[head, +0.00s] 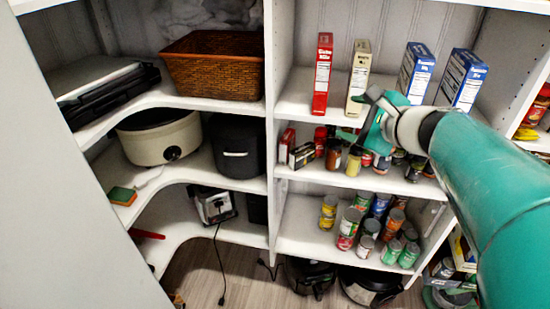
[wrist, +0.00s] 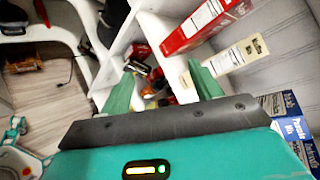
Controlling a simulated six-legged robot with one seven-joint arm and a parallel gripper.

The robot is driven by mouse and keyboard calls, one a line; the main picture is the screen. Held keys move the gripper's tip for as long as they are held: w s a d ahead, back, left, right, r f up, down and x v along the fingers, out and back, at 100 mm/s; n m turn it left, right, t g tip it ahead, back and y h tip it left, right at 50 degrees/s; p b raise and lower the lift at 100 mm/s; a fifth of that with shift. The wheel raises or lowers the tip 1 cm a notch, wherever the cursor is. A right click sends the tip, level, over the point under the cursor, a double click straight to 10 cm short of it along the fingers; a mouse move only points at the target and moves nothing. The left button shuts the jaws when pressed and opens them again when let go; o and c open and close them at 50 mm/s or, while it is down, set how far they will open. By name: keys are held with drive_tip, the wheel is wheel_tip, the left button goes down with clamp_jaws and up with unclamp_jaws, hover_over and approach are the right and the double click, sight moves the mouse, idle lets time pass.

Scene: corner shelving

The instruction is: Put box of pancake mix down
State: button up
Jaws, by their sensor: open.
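Several upright boxes stand on the upper right shelf: a red box (head: 322,73), a cream box (head: 358,78) and two blue boxes (head: 415,72) (head: 461,79). I cannot read which is the pancake mix. My gripper (head: 356,116) is in front of that shelf's edge, just below and in front of the cream box. In the wrist view my gripper (wrist: 160,68) has its fingers spread with nothing held between them. The red box (wrist: 205,24) and the cream box (wrist: 236,56) stand beyond the fingertips there, apart from them. The blue boxes (wrist: 288,122) are partly hidden at right.
Jars and small boxes (head: 300,155) fill the shelf below, and cans (head: 350,220) the one under that. A wicker basket (head: 213,65), a cream slow cooker (head: 160,138) and a black appliance (head: 238,145) stand on the left shelves. The upper right shelf has bare room left of the red box.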

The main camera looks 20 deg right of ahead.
drive_tip(key=s+a+f+n+g+y, duration=0.1)
drive_tip(key=s+a+f+n+g, duration=0.2)
drive_tip(key=a+n, duration=0.35)
drive_tip(key=s+a+f+n+g, duration=0.2)
drive_tip(key=s+a+f+n, duration=0.15)
drive_tip(key=a+n, duration=0.35)
drive_tip(key=s+a+f+n+g+h, duration=0.2)
drive_tip(key=s+f+n, duration=0.3)
drive_tip(key=n, duration=0.5)
drive_tip(key=shift+s+a+g+h, duration=0.4)
drive_tip(key=shift+s+a+h, duration=0.2)
drive_tip(key=shift+s, duration=0.55)
drive_tip(key=shift+f, duration=0.1)
